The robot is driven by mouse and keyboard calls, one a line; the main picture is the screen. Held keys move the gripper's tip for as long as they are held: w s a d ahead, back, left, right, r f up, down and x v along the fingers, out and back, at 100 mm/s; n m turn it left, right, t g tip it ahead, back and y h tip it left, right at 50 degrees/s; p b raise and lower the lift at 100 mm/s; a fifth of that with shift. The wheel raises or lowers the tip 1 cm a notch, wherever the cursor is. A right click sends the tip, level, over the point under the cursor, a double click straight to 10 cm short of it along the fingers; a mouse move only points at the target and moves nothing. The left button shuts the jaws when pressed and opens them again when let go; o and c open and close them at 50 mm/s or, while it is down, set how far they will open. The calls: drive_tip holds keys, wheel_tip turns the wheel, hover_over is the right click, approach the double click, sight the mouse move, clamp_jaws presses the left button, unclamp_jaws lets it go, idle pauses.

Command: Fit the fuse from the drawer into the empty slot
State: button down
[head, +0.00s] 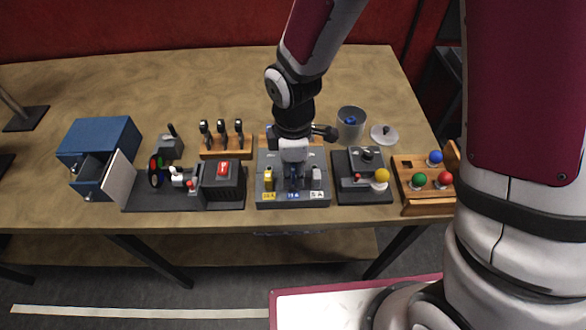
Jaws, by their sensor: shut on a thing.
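A grey fuse panel (292,200) sits near the table's front edge. A yellow fuse (268,179) stands in its left slot and a pale grey fuse (316,180) in its right slot. My gripper (293,183) points down at the middle slot, above a blue label, and is shut on a blue fuse (294,173). The fingers hide most of this fuse and the slot, so I cannot tell how deep it sits. The blue cabinet (100,138) at the left has its drawer (90,170) pulled open; its inside is only partly visible.
Left of the panel is a dark board (150,199) with levers and a black box (223,180). Three dark-handled levers on a wooden base (226,153) stand behind. A joystick unit (362,178), grey bin (351,124) and ball tray (425,203) are at right. The table's back is clear.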

sight(293, 169)
drive_tip(key=shift+f, duration=0.6)
idle(0.5)
drive_tip(key=c, duration=1.1)
unclamp_jaws()
drive_tip(key=shift+r, duration=0.15)
drive_tip(key=shift+r+p, duration=1.7)
drive_tip(key=shift+r, duration=1.7)
